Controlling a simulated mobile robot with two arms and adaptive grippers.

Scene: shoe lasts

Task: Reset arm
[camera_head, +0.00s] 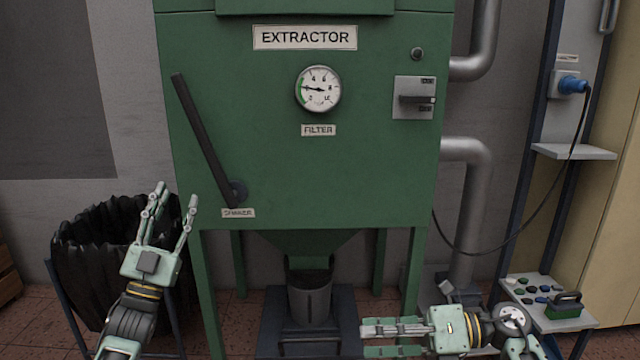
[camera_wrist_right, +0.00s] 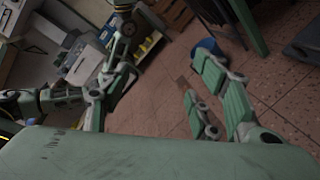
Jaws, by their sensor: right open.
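My left gripper (camera_head: 176,194) is raised at the left, its fingers pointing up and spread apart with nothing between them. It is in front of the black-lined bin and left of the green extractor (camera_head: 260,120). My right gripper (camera_head: 364,340) is low at the bottom right, fingers pointing left, open and empty, in front of the extractor's lower legs. In the right wrist view its fingers (camera_wrist_right: 165,55) are spread wide with only floor and background between them.
A dark lever (camera_head: 208,140) labelled shaker slants on the extractor's front. A grey bucket (camera_head: 310,296) stands beneath the hopper. A bin with a black bag (camera_head: 80,250) is at the left. A small table (camera_head: 590,322) with small items is at the right.

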